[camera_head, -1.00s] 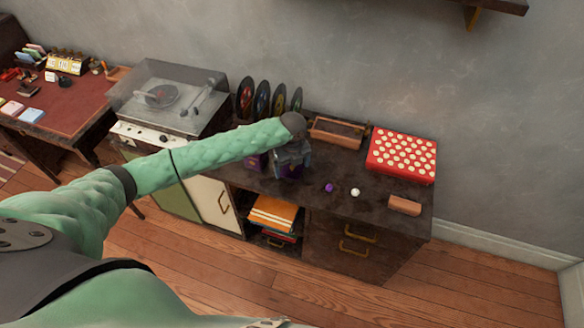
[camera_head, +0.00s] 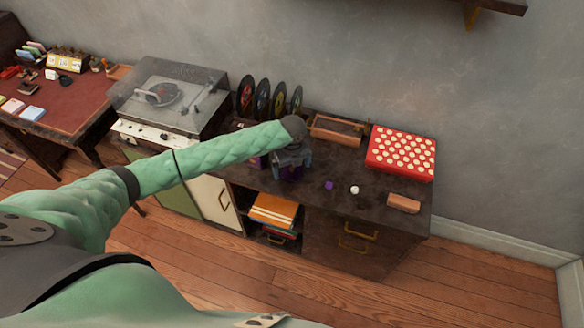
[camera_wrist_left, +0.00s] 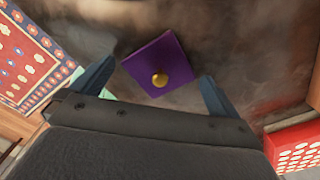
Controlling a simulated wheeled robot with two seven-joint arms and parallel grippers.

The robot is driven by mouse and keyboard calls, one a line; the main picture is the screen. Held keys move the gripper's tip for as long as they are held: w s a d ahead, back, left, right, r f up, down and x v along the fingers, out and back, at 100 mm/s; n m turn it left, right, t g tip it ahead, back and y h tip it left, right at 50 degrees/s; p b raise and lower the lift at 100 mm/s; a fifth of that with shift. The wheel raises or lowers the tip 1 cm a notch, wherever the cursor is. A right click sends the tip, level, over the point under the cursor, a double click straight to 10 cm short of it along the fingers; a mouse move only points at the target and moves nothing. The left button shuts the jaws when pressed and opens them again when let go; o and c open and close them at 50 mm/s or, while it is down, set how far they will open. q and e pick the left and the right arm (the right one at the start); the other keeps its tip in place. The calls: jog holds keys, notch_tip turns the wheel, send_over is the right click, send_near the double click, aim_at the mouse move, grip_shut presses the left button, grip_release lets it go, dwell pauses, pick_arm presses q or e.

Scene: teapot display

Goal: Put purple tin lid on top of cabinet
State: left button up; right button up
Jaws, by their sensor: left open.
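The purple tin lid (camera_wrist_left: 175,50), square with a gold knob, lies on a dark surface between my left gripper's fingers in the left wrist view. My left gripper (camera_wrist_left: 155,85) is open, with a blue-grey finger on each side of the lid and no clear contact. In the head view the left gripper (camera_head: 291,172) points down over the dark cabinet (camera_head: 352,208), left of its middle. Some purple shows between and behind its fingers there, mostly hidden. My right gripper is not in view.
A small purple piece (camera_head: 329,185), a white ball (camera_head: 354,190) and a brown block (camera_head: 404,203) lie on the cabinet top. A red polka-dot box (camera_head: 401,154), a wooden tray (camera_head: 337,131), upright records (camera_head: 262,101) and a record player (camera_head: 168,98) stand around.

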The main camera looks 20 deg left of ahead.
aim_at(293, 169)
pick_arm(q)
notch_tip(293, 169, up, 12)
jog(key=b, duration=0.3)
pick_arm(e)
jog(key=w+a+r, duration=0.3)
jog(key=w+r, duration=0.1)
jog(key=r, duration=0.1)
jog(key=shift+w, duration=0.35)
pick_arm(q)
jog(key=shift+d+f, duration=0.1)
jog(key=shift+f, duration=0.05)
